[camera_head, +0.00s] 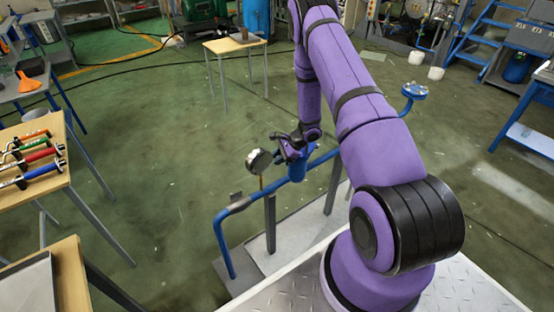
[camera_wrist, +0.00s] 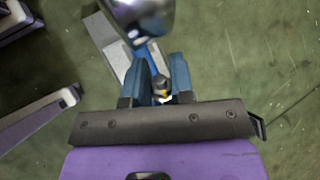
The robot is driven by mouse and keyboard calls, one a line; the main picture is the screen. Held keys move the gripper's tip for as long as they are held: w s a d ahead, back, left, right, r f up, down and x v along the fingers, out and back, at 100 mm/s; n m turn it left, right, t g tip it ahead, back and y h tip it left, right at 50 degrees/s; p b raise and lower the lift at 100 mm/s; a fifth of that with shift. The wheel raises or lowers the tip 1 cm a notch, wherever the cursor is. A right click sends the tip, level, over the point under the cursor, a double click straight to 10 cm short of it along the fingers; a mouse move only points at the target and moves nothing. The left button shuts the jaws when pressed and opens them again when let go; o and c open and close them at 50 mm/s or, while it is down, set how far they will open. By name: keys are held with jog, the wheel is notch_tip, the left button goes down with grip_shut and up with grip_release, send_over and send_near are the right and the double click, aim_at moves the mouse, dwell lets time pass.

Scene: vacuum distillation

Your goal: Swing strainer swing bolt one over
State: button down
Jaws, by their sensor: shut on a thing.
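The blue strainer (camera_head: 297,164) sits on a blue pipe line in the middle of the head view. My gripper (camera_head: 287,146) is at its top, reaching down from my purple arm. In the wrist view my gripper (camera_wrist: 162,78) is shut on a small dark bolt-like part (camera_wrist: 160,88) with a yellowish spot, which looks like a swing bolt. The fingers hide most of it, and I cannot read which bolt it is or its exact tilt. A shiny rounded metal thing (camera_wrist: 140,16) stands just beyond the fingers, partly out of the picture.
A round gauge (camera_head: 259,160) on a brass stem stands close left of the strainer. The blue pipe (camera_head: 223,240) bends down at the left, and a blue flange (camera_head: 414,90) ends it at the right. A tool table (camera_head: 45,197) is at the left. Open floor lies around.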

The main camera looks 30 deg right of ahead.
jog(key=c, duration=1.2)
grip_release()
jog(key=v, duration=1.1)
jog(key=shift+f, duration=0.1)
